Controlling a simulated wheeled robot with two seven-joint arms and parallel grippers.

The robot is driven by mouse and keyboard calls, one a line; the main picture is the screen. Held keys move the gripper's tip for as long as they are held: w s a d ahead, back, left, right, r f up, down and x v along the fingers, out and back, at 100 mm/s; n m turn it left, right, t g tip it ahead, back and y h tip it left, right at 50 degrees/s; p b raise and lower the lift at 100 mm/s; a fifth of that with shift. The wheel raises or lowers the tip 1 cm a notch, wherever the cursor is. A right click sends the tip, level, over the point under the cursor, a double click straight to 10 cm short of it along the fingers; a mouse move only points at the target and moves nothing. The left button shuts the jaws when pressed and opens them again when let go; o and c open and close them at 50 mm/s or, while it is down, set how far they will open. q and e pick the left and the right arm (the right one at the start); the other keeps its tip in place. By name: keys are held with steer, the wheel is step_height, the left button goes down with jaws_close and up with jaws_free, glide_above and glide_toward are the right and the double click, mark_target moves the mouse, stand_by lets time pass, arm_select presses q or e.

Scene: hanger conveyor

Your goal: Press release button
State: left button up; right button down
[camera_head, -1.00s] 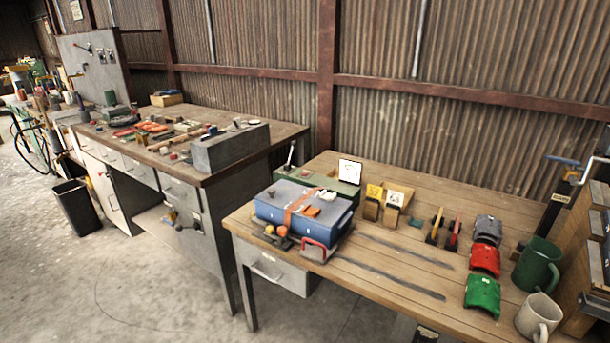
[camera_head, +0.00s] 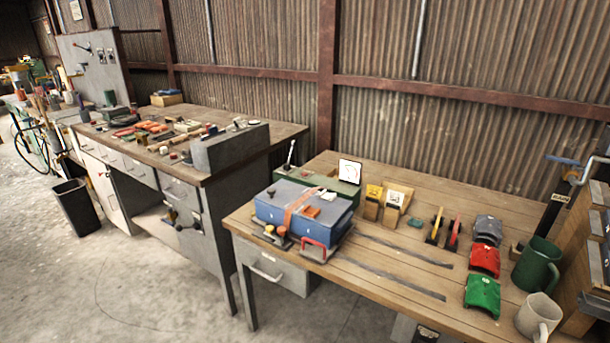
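No part is clearly recognisable as the release button. A blue case (camera_head: 302,211) with an orange strap lies on the near wooden workbench (camera_head: 400,262). Small items with orange and yellow knobs (camera_head: 278,233) sit at its front left, too small to identify. A green box (camera_head: 338,187) with a lever stands behind the case. Neither of my grippers is in view. A small dark and white shape (camera_head: 420,331) shows at the bottom edge; I cannot tell what it is.
Grey, red and green curved pieces (camera_head: 482,294) lie at the bench's right, beside a green mug (camera_head: 537,263) and a pale mug (camera_head: 538,318). A cluttered second bench (camera_head: 215,172) stands left. A black bin (camera_head: 76,207) stands on the open floor.

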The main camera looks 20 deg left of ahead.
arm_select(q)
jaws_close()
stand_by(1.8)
